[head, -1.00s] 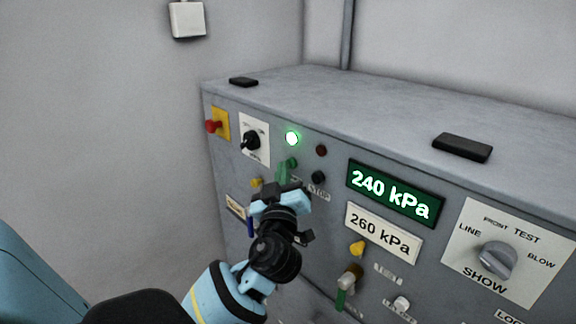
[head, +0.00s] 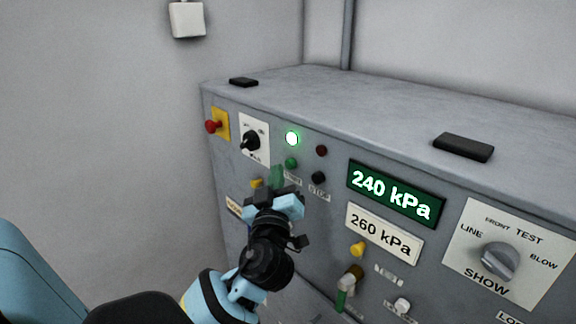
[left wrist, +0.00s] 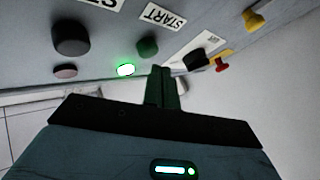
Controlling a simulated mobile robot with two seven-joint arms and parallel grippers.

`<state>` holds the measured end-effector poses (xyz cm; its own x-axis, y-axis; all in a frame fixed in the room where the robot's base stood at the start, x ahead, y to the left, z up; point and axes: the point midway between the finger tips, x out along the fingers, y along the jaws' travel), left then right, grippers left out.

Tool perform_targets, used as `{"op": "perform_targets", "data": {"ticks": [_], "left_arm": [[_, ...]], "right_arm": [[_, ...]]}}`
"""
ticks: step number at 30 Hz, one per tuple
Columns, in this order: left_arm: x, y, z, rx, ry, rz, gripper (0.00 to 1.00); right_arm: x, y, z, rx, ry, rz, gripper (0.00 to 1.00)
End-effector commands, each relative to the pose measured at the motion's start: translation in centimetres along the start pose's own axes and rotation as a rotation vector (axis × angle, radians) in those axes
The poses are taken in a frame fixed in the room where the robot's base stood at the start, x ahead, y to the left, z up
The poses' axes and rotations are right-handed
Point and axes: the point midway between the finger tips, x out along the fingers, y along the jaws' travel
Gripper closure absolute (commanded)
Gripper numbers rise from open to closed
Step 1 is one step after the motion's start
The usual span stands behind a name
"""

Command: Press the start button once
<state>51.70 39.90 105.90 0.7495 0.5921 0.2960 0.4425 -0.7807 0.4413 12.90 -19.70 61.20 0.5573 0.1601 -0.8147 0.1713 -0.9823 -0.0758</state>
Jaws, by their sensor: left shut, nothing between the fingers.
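The green start button (head: 291,163) is on the panel front, below a lit green lamp (head: 292,138). In the left wrist view the button (left wrist: 147,46) shows beside its START label (left wrist: 163,17). My left gripper (head: 277,176) is shut and empty, its green fingertips just lower left of the button in the head view. In the left wrist view the closed fingers (left wrist: 162,84) point toward the panel, and the button is uncovered; the tips look apart from it. My right gripper is in neither view.
The black stop button (head: 319,178) is right of the start button. A dark red lamp (head: 321,151), black selector (head: 251,141) and red emergency knob (head: 212,126) are close by. The display (head: 395,194) reads 240 kPa, the plate (head: 383,233) 260 kPa.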

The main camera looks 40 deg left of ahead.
Motion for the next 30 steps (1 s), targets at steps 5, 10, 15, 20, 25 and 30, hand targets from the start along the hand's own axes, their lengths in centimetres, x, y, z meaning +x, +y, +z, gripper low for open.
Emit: {"op": "perform_targets", "data": {"ticks": [5,10,15,20,25,30], "left_arm": [[-0.8,-0.6,-0.4,0.000,-0.002,-0.001,1.00],[-1.8,-1.4,-1.2,0.001,-0.001,-0.002,1.00],[-2.8,-2.1,-1.9,-0.001,-0.002,-0.001,1.00],[-3.4,-2.5,-2.4,0.000,-0.001,0.000,1.00],[-3.5,-2.5,-2.5,0.000,0.000,0.000,1.00],[-3.5,-2.5,-2.5,0.000,0.000,0.000,1.00]], "right_arm": [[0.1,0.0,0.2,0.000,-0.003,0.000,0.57],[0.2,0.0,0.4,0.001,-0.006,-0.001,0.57],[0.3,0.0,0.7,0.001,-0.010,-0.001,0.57],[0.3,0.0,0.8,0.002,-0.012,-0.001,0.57],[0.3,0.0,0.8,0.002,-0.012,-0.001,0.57],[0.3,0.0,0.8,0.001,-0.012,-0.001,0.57]]}}
